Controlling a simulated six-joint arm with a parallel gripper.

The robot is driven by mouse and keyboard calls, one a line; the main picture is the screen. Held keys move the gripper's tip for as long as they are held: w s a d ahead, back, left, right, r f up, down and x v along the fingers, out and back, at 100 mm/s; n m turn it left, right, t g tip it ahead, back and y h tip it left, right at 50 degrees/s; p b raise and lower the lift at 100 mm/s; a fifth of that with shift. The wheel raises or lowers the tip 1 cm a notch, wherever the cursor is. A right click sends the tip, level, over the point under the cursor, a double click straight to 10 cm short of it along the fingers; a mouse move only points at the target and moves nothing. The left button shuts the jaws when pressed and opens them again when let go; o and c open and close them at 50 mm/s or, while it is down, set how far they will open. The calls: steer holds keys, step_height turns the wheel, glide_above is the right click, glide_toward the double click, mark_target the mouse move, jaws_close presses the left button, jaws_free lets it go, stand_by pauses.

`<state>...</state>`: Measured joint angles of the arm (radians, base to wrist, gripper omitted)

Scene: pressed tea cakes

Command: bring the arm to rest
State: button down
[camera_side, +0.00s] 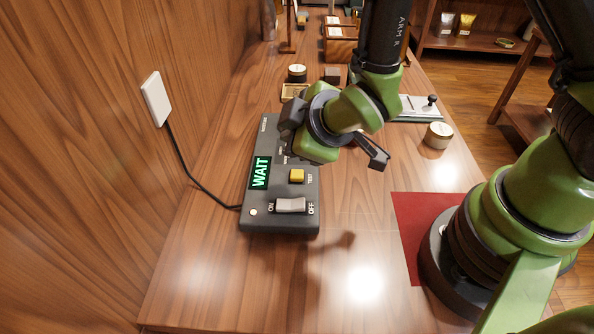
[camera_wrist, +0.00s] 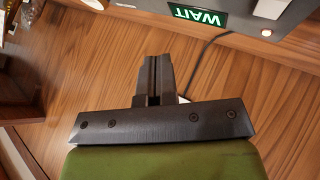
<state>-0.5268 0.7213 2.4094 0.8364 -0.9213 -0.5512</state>
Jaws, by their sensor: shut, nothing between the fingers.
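My gripper (camera_wrist: 156,72) shows in the wrist view with its two dark fingers together and nothing between them. In the side view my wrist hangs over the far part of the dark control box (camera_side: 279,222), and the fingers are hard to make out there. The box has a lit green display (camera_side: 260,172) reading WAIT, a yellow TEST button (camera_side: 297,176) and a grey ON/OFF rocker switch (camera_side: 290,205). The wrist view shows the display (camera_wrist: 198,16) upside down at the top. My wrist hides part of the box's far end.
A round tin (camera_side: 438,135) stands right of my wrist; more small containers (camera_side: 297,73) stand behind. A red mat (camera_side: 405,215) lies by my base. The front of the wooden table (camera_side: 220,280) is clear.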

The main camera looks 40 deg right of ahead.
stand_by(0.4)
step_height(320, 180, up, 13)
steer(key=s+d+m+g+y, duration=0.1)
steer(key=s+d+m+y, duration=0.15)
steer(key=m, duration=0.45)
steer(key=s+d+r+m, duration=0.2)
steer(key=s+r, duration=0.1)
steer(key=s, duration=0.4)
steer(key=s+d+r+m+g, duration=0.1)
steer(key=s+d+r+m, duration=0.2)
steer(key=s, duration=0.3)
steer(key=shift+s+r, duration=0.35)
steer(key=shift+r, duration=0.2)
